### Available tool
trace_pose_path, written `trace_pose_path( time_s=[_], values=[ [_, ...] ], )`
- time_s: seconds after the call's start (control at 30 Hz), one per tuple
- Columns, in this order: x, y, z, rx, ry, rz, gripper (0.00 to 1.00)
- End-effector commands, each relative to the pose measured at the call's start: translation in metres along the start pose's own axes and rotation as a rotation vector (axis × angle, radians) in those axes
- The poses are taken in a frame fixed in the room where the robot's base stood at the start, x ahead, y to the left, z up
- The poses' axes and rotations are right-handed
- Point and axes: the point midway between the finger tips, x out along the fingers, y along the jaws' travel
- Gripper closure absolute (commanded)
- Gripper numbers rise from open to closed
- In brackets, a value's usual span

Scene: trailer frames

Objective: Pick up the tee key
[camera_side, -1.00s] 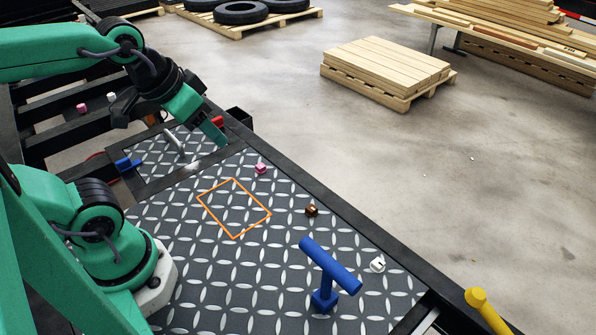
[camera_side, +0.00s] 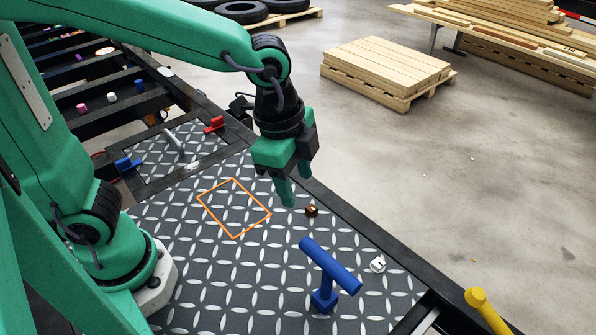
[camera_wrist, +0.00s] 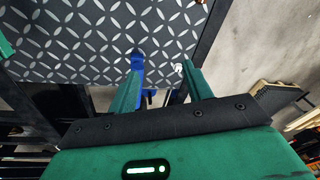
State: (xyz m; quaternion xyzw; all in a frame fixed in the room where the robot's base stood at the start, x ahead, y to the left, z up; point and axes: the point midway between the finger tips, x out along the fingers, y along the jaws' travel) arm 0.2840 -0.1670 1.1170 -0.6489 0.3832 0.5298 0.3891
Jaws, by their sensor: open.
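The blue tee key (camera_side: 331,266) stands upright on the patterned metal deck, its crossbar on top and a blue block at its foot. My gripper (camera_side: 294,186) is open and empty, fingers pointing down, above the deck and up-left of the tee key in the side view. The two are clearly apart. In the wrist view, the tee key (camera_wrist: 137,62) shows beyond the tip of the left finger, partly hidden by it; my gripper's fingers (camera_wrist: 163,74) are spread with nothing between them.
An orange outlined square (camera_side: 233,209) is marked on the deck (camera_side: 200,270). A small brown piece (camera_side: 311,210) and a white piece (camera_side: 377,264) lie near the deck's right edge. A yellow post (camera_side: 488,309) stands at the lower right. A red piece (camera_side: 214,125) is at the back.

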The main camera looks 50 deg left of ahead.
Motion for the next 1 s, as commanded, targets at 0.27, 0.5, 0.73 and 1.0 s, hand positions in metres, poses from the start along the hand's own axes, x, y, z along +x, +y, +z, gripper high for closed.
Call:
trace_pose_path(
  time_s=[0.27, 0.5, 0.73, 1.0],
  values=[
    [0.040, 0.041, -0.057, 0.391, -0.070, 0.091, 0.50],
    [0.060, 0.066, -0.080, 0.579, -0.098, 0.132, 0.50],
    [0.063, 0.069, -0.083, 0.609, -0.102, 0.138, 0.50],
    [0.079, 0.071, -0.080, 0.607, -0.105, 0.140, 0.50]
  ],
)
